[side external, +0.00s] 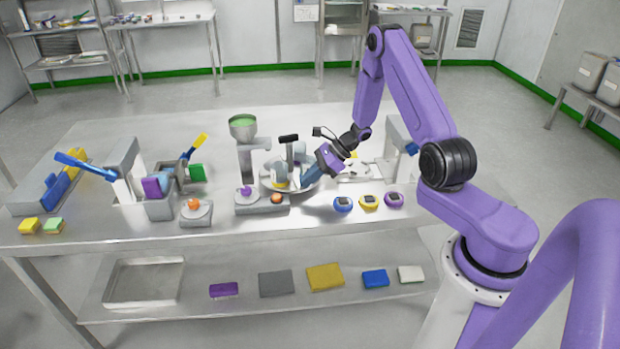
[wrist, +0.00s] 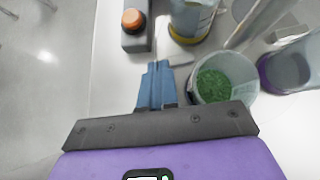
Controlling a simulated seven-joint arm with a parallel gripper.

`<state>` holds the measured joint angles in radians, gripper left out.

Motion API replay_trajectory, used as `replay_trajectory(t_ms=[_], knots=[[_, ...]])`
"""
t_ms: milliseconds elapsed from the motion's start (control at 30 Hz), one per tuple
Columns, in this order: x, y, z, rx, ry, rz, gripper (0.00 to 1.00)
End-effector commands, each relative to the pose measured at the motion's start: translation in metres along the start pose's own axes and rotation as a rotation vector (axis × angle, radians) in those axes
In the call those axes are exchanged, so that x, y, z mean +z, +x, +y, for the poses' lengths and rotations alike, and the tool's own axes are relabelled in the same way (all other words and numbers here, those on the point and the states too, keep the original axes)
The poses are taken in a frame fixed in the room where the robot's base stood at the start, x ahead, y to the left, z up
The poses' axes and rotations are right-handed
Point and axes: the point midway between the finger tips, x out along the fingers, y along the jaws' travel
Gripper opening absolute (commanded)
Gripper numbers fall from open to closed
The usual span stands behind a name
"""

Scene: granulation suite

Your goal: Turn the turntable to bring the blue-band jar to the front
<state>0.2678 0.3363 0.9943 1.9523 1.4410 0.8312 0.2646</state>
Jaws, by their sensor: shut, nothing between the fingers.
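The turntable (side external: 266,187) is a pale round plate in the middle of the bench, partly hidden by my gripper in the side view. My gripper (side external: 306,182) is low at its right side; its blue fingers (wrist: 156,82) are together and empty. In the wrist view, an open jar with green granules (wrist: 213,84) stands just right of the fingers, its band not visible. A yellow-band jar (wrist: 189,38) is above it and a purple-band jar (wrist: 268,78) to its right. I cannot make out a blue band or tell whether the fingers touch the turntable.
A grey box with an orange knob (wrist: 133,22) is close ahead-left of the fingers. A post with a green-filled hopper (side external: 243,128) stands left of the turntable. Blue, yellow and purple round timers (side external: 369,202) sit to the right. The front bench edge is mostly clear.

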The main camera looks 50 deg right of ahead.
Motion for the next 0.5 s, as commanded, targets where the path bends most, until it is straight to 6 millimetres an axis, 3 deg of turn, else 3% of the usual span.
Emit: replay_trajectory(t_ms=[500], knots=[[0.0043, 0.0047, 0.0027, -0.053, 0.05, 0.001, 0.0]])
